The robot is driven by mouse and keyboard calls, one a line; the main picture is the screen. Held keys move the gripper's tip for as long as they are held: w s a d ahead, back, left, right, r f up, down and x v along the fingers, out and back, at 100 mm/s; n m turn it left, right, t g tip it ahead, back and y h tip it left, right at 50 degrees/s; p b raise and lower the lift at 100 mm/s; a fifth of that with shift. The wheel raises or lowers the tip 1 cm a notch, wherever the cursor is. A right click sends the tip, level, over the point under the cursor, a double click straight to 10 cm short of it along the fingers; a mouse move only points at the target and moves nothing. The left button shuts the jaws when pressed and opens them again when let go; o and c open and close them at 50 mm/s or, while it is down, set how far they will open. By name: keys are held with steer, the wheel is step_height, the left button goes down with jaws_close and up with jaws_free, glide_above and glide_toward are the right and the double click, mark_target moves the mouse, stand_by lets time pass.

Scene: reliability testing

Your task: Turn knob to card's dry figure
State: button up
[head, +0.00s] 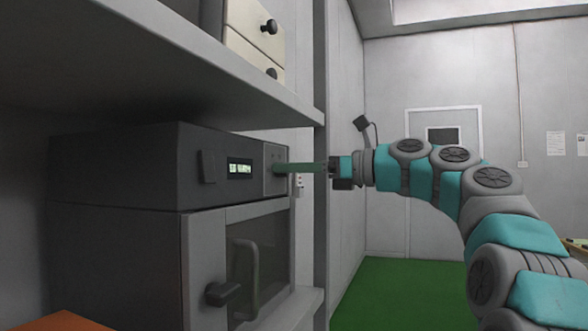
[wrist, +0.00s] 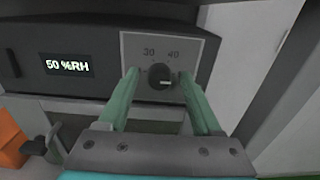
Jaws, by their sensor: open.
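The dark round knob (wrist: 160,77) sits on a grey dial panel (wrist: 190,48) on the dark cabinet unit. The figures 30 and 40 show above it; other figures are hidden or unreadable. A light mark on the knob appears to point right. The lit display (wrist: 67,65) reads 50 %RH; it also shows in the head view (head: 240,169). My gripper (wrist: 158,74) is open, its two green fingers on either side of the knob; contact cannot be told. In the head view my gripper (head: 277,168) reaches the panel from the right. I cannot identify the card.
A grey shelf (head: 170,50) hangs over the unit, with a cream drawer box (head: 254,38) on it. Below is a cabinet door with a handle (head: 244,278). Papers (head: 555,143) hang on the far wall. Green floor (head: 395,292) is clear at the right. An orange thing (wrist: 10,138) lies at lower left.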

jaws_close()
stand_by(0.3)
steer(key=shift+n, duration=0.3)
steer(key=shift+f+n+b, duration=0.15)
steer(key=shift+n+b, duration=0.15)
steer(key=shift+n, duration=5.55)
steer(key=shift+f+n+b, duration=0.15)
steer(key=shift+n+b, duration=0.15)
steer(key=shift+n, duration=5.6)
steer(key=shift+f+n+b, duration=0.15)
steer(key=shift+n+b, duration=0.15)
steer(key=shift+n, duration=5.55)
